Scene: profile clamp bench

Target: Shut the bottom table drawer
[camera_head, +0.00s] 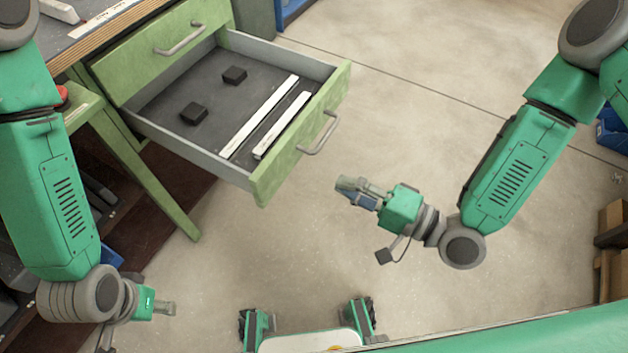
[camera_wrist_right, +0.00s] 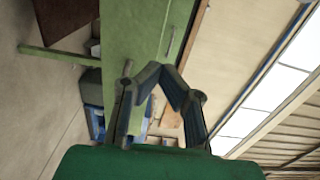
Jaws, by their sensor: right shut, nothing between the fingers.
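The bottom drawer (camera_head: 262,180) of the green table stands pulled far out in the head view, with a green front and a grey bar handle (camera_head: 320,134). Inside lie two dark blocks and two white strips. My right gripper (camera_head: 345,186) is shut and empty, below and right of the handle, apart from the drawer front. The right wrist view shows its fingers (camera_wrist_right: 165,72) meeting before a green panel with a handle. My left gripper (camera_head: 170,308) is low at the left, away from the drawer; its finger opening is too small to tell.
The top drawer (camera_head: 150,62) is closed above the open one. A green table leg (camera_head: 150,180) slants down left of it. Open concrete floor (camera_head: 430,120) lies right of the drawer. Brown boxes (camera_head: 612,235) stand at the far right.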

